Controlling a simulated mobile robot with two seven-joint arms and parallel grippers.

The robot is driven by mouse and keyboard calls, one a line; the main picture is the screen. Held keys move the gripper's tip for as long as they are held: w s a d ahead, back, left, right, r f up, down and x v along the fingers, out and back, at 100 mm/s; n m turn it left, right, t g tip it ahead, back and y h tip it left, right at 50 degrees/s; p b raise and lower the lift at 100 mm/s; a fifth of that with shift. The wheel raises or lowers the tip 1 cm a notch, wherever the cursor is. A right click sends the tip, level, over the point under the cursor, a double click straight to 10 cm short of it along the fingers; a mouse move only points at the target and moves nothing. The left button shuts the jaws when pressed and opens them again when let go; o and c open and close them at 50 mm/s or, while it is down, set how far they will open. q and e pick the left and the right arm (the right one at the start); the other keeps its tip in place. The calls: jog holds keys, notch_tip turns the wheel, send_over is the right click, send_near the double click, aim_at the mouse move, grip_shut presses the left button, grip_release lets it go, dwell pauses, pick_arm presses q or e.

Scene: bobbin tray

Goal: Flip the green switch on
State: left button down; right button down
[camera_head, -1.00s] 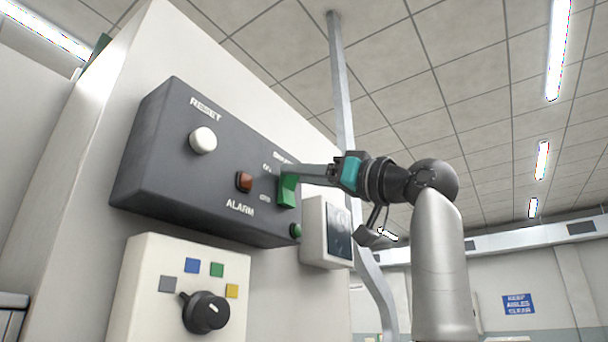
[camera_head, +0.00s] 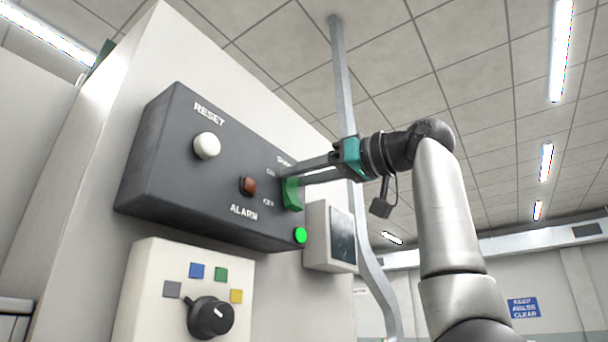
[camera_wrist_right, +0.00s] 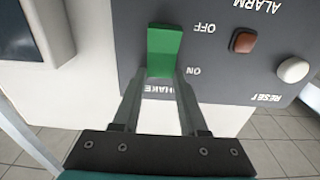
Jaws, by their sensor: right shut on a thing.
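The green switch (camera_head: 291,194) is on the dark control box, between the ON and OFF labels. It also shows in the right wrist view (camera_wrist_right: 164,46), upside down, with ON at its near end. My right gripper (camera_head: 290,176) is at the ON end of the switch. In the wrist view its two fingers (camera_wrist_right: 161,74) stand on either side of that end, shut on it. The fingers hide part of the switch and the label above it. The round green lamp (camera_head: 300,236) below is brightly lit. My left gripper is not in view.
A white RESET button (camera_head: 207,146) and a red-brown ALARM button (camera_head: 248,186) sit left of the switch. A white box with a black knob (camera_head: 210,318) is below. A screen unit (camera_head: 342,236) and a grey pipe (camera_head: 343,85) stand close to the right.

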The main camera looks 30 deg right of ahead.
jog(key=shift+c, duration=2.2)
grip_release()
jog(key=shift+s, duration=0.1)
jog(key=shift+s+d, duration=0.2)
jog(key=shift+s, duration=0.05)
jog(key=r+b+v, duration=0.1)
jog(key=b+v, duration=0.2)
jog(key=v, duration=1.1)
jog(key=shift+s+f, duration=0.3)
jog(key=shift+f, duration=0.1)
